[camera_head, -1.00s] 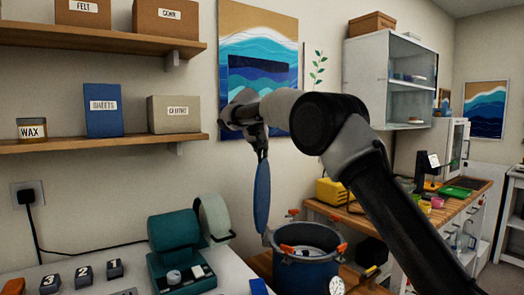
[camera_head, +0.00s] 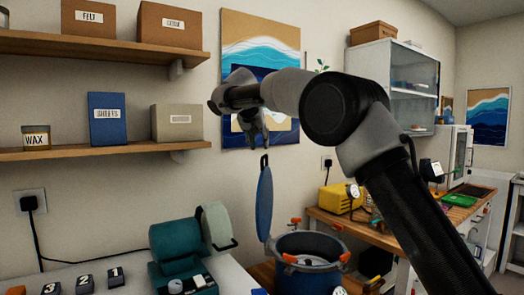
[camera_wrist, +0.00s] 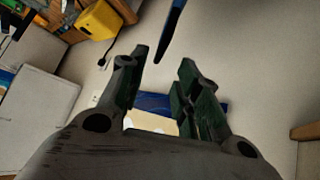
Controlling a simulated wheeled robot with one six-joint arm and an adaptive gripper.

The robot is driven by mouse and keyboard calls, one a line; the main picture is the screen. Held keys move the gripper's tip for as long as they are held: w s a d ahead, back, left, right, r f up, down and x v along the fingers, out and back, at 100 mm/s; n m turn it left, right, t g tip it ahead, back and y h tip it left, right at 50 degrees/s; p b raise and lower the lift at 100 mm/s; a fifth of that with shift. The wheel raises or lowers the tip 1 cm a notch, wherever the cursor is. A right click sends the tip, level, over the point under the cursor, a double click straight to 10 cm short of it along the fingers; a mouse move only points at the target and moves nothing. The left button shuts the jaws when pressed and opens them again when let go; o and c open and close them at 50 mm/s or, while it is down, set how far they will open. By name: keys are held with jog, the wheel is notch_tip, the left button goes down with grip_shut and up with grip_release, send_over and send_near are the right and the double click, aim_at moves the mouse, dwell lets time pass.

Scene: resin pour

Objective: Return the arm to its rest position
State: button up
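My gripper (camera_head: 256,138) hangs in the air in front of the wall poster, at the end of my raised, bent arm. In the wrist view my gripper (camera_wrist: 164,68) has its two dark fingers spread apart, with nothing between them. A blue oval paddle-like thing with a dark top (camera_head: 264,203) hangs just below the gripper in the head view. Its blue tip or edge (camera_wrist: 171,30) shows beyond the fingers in the wrist view, apart from them.
A blue pot with orange clamps (camera_head: 306,275) stands below. A teal machine (camera_head: 175,248) sits on the white table at left. Shelves with boxes (camera_head: 100,154) line the left wall. A wooden bench with a yellow box (camera_head: 341,198) and a white cabinet (camera_head: 405,85) are at right.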

jog(key=shift+s+a+r, duration=0.2)
jog(key=shift+s+r, duration=0.3)
